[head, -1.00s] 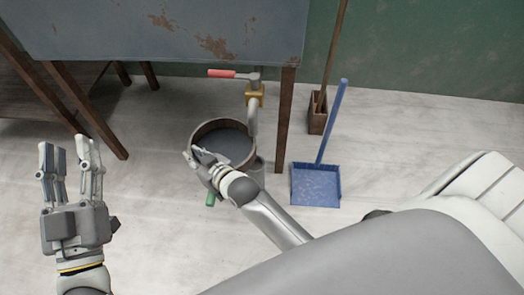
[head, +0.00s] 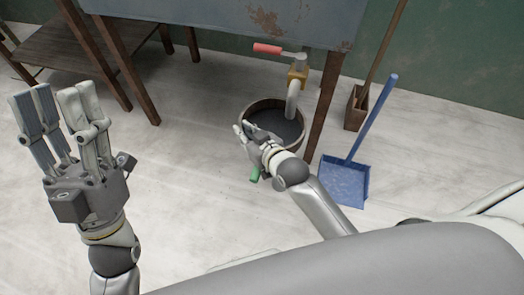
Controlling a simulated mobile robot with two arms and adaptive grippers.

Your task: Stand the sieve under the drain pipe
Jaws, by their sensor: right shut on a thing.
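The sieve (head: 273,118), round with a brown rim and a dark mesh, is low near the floor at the drain pipe. The pale drain pipe (head: 292,101) comes down from a brass valve, and its lower end is over the sieve's right part. My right gripper (head: 243,132) is shut on the sieve's near left rim; its fingers hide part of that rim. A green handle-like end (head: 254,174) shows just below this gripper. I cannot tell whether the sieve touches the floor. My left gripper (head: 55,98) is open and empty, its fingers pointing up, well to the left.
A red lever (head: 268,48) sits on the valve, under a rusty grey tank (head: 215,22) on wooden legs. One leg (head: 326,105) stands just right of the sieve. A blue dustpan (head: 343,181) and a wooden box with a pole (head: 356,108) stand further right. The floor between my grippers is clear.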

